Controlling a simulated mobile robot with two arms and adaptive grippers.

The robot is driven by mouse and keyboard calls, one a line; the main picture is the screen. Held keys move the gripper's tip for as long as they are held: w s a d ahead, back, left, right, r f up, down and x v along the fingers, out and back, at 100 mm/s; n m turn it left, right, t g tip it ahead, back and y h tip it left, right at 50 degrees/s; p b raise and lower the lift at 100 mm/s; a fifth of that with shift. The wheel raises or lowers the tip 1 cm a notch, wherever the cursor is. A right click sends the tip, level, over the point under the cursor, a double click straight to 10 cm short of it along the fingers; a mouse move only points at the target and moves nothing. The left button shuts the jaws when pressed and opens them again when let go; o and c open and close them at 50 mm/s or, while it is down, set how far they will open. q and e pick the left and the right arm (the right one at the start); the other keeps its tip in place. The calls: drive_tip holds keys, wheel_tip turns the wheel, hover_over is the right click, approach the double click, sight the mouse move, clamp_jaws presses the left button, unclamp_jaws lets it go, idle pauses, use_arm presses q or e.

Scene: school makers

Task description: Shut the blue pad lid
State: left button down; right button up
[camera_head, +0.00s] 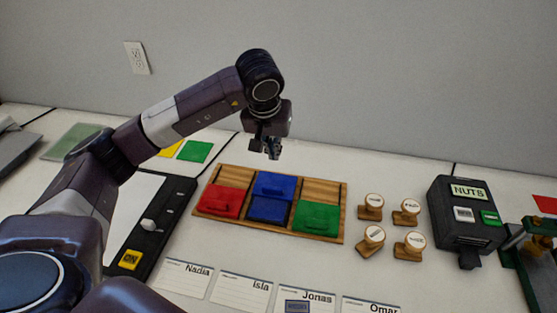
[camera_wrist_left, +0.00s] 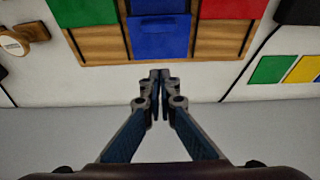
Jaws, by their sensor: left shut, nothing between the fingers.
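The wooden stamp-pad tray (camera_head: 324,189) holds a red, a blue and a green pad side by side. The blue pad lid (camera_head: 274,184) stands open, raised at the back of the blue pad (camera_head: 268,209). Blue surfaces also show in the left wrist view (camera_wrist_left: 158,42), cut off by the top edge. My left gripper (camera_head: 272,154) is above and behind the tray, apart from the lid. Its fingers (camera_wrist_left: 160,76) are shut and empty in the left wrist view. My right gripper is not in view.
The red pad (camera_head: 220,201) and green pad (camera_head: 317,218) flank the blue one with lids down. Several wooden stamps (camera_head: 370,207) stand to the right, beside a black NUTS box (camera_head: 463,215). Name cards (camera_head: 247,287) lie in front. A wall (camera_head: 370,80) rises behind.

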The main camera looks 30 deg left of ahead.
use_arm(q)
drive_tip(key=p, duration=0.2)
hover_over(272, 178)
drive_tip(key=d, duration=0.1)
wheel_tip(272, 178, down, 8)
drive_tip(key=shift+d+f, duration=0.15)
drive_tip(key=shift+s+d+f+p, duration=0.15)
drive_tip(key=shift+s+p, duration=0.2)
drive_tip(key=shift+s, duration=0.3)
drive_tip(key=shift+s+d+f+p, duration=0.1)
drive_tip(key=shift+s+p, duration=0.2)
drive_tip(key=shift+s, duration=0.3)
drive_tip(key=shift+s+d, duration=0.15)
drive_tip(key=shift+s, duration=0.4)
drive_tip(key=shift+f, duration=0.1)
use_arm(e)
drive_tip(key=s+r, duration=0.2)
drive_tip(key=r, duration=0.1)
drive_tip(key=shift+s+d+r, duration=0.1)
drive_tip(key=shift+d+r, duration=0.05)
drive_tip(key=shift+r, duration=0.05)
